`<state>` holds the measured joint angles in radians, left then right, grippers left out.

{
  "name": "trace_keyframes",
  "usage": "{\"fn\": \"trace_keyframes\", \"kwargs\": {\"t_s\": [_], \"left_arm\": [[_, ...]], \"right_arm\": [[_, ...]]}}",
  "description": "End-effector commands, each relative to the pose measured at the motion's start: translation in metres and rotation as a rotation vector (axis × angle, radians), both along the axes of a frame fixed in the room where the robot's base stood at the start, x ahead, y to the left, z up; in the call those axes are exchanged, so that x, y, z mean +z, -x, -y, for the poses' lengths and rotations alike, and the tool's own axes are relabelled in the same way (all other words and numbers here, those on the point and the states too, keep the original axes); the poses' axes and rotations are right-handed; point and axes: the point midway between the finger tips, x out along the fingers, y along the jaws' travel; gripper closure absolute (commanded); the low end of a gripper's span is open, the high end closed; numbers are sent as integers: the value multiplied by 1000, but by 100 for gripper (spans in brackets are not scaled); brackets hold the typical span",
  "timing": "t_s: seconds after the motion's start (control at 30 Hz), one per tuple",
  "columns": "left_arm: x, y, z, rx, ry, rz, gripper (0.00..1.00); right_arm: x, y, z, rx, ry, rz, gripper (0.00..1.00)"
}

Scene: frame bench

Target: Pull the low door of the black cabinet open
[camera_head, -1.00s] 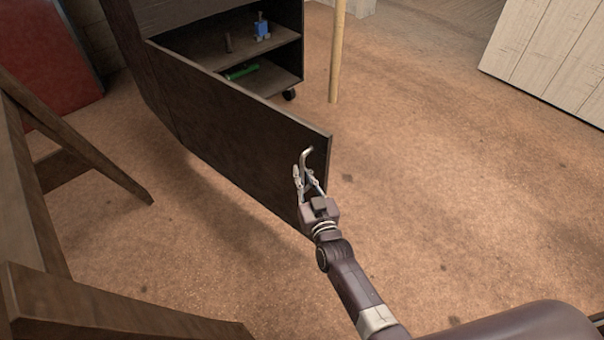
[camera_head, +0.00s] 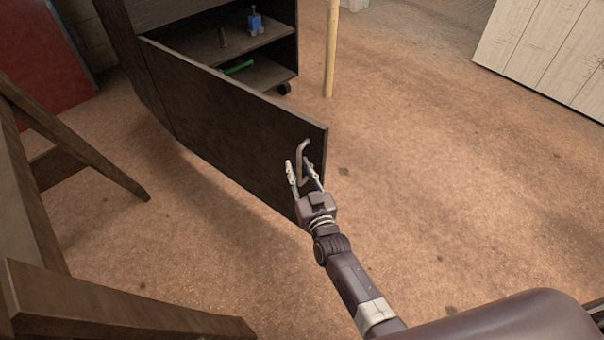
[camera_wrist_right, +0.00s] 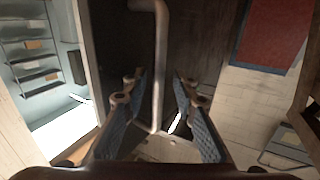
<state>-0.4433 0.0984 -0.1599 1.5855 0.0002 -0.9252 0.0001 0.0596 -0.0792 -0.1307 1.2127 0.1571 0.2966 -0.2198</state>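The black cabinet (camera_head: 296,50) stands at the top with its low door (camera_head: 225,110) swung wide open towards me. A bent grey bar handle (camera_head: 302,152) sits near the door's free edge; it also shows upright in the right wrist view (camera_wrist_right: 160,60). My right gripper (camera_head: 301,172) is at the handle with its fingers spread. In the right wrist view the handle stands between the two blue-padded fingers (camera_wrist_right: 160,105), with a gap on each side. My left gripper is not in view.
Inside the cabinet are a blue object (camera_head: 255,22) and a green object (camera_head: 238,68) on shelves. A pale pole (camera_head: 330,50) stands beside it. Wooden trestle legs (camera_head: 90,160) are on the left. A white panel (camera_head: 545,50) is top right. The floor at right is clear.

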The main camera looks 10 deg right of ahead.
Motion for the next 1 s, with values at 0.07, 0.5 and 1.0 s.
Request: {"fn": "trace_keyframes", "kwargs": {"t_s": [0.07, 0.5, 1.0], "left_arm": [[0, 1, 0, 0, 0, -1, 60], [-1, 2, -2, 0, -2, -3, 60], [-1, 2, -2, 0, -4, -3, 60]], "right_arm": [[-2, 6, 0, 0, 0, -3, 74], [-2, 89, 9, -1, 1, -3, 74], [-1, 119, 12, -2, 1, 0, 74]]}}
